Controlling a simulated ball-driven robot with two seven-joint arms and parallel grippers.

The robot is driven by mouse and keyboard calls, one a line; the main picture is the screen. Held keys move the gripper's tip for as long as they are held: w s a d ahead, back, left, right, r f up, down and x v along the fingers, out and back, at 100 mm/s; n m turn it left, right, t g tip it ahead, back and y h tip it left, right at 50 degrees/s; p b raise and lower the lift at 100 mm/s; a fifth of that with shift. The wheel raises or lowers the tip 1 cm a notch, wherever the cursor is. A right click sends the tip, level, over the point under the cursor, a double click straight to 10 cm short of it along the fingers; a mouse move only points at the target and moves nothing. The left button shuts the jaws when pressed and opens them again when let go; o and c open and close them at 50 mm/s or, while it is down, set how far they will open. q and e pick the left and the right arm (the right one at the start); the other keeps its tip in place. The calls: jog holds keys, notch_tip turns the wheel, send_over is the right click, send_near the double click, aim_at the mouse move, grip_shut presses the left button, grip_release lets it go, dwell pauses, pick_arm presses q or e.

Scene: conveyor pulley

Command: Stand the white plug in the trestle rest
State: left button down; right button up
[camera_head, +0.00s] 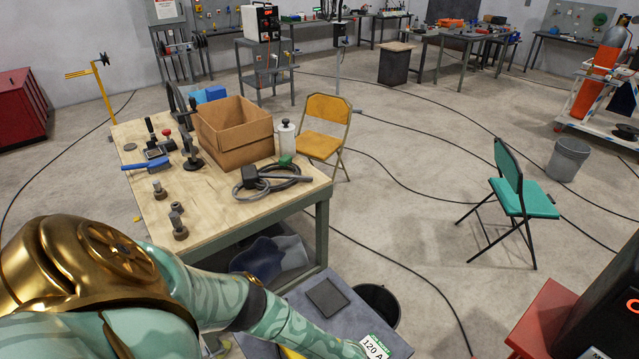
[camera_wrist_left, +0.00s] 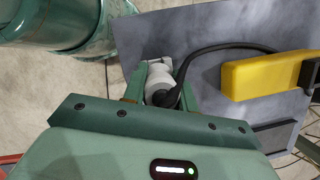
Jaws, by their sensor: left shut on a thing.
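The white plug (camera_wrist_left: 160,84) is in the left wrist view, with a black cable (camera_wrist_left: 205,52) running from it to the right. My left gripper (camera_wrist_left: 157,88) is shut on the plug, one green finger on each side, above a grey surface. A pale grey piece (camera_wrist_left: 156,50) shows just beyond the plug; I cannot tell whether it is part of the plug or of the trestle rest. I cannot make out the trestle rest clearly. In the head view my left arm reaches to the bottom edge and its gripper is not visible. My right gripper is in neither view.
A grey table (camera_head: 287,307) carries a dark flat pad (camera_head: 328,297) and a yellow block (camera_wrist_left: 265,74). A white "120 A" label (camera_head: 374,347) is near the bottom edge. A wooden bench (camera_head: 225,202) stands at the left, a black bin (camera_head: 380,303) beside the table.

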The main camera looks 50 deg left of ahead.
pick_arm(q)
jog(key=shift+f+b, duration=0.5)
jog(key=shift+f, duration=0.15)
jog(key=c, duration=1)
grip_release()
jog(key=shift+c, duration=0.2)
jog(key=shift+r, duration=0.15)
notch_tip(320, 180, up, 9)
jog(key=p, duration=0.9)
jog(key=shift+p, duration=0.35)
